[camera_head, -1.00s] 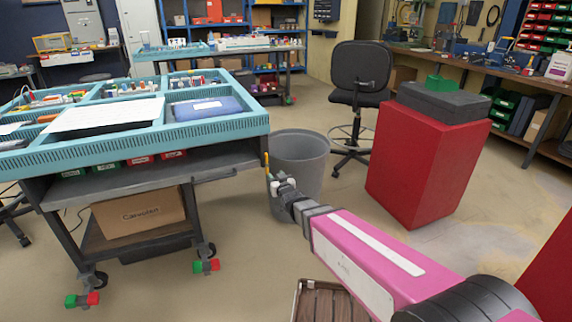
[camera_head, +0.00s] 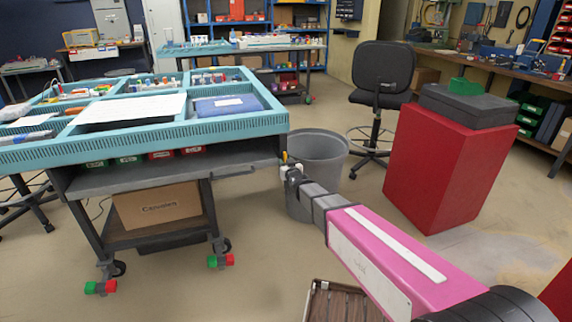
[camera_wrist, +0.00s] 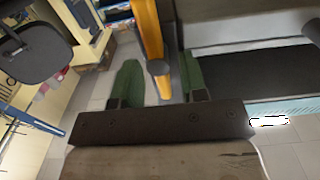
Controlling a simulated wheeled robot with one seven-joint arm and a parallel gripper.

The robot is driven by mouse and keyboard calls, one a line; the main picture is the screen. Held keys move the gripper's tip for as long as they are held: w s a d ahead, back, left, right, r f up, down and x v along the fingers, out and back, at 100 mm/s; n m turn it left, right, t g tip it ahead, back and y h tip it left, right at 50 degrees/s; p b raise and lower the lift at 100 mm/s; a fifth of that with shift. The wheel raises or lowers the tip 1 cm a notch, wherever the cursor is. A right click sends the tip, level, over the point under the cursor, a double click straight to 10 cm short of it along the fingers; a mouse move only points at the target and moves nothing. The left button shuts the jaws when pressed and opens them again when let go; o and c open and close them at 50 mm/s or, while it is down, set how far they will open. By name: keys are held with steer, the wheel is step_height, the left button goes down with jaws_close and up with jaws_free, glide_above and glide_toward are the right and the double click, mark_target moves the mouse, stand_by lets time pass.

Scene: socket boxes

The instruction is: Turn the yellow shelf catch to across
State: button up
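The yellow shelf catch (camera_head: 284,157) shows as a small upright yellow piece at the right end of the blue-topped cart's shelf. My gripper (camera_head: 287,169) is at the catch, beside the cart's right corner. In the wrist view my gripper (camera_wrist: 160,62) has its green fingers apart, with the bar between them. The bar is nearer the right finger, and a gap shows on the left. I cannot tell whether either finger touches it.
The cart's blue tray top (camera_head: 150,150) holds papers and small parts. A grey bin (camera_head: 318,160) stands right behind my gripper. A red pedestal (camera_head: 445,165) with a dark block and a black chair (camera_head: 383,75) are farther right.

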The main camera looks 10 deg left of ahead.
jaws_close()
steer(key=shift+m, duration=0.4)
steer(key=shift+w+d+f+m, duration=0.1)
steer(key=shift+d+f+m, duration=0.1)
steer(key=shift+m, duration=2.65)
steer(key=shift+w+d+f+m, duration=0.1)
steer(key=shift+d+f+m, duration=0.05)
steer(key=shift+m, duration=2.75)
steer(key=shift+w+d+f+m, duration=0.1)
steer(key=shift+d+f+m, duration=0.1)
steer(key=shift+m, duration=2.65)
jaws_free()
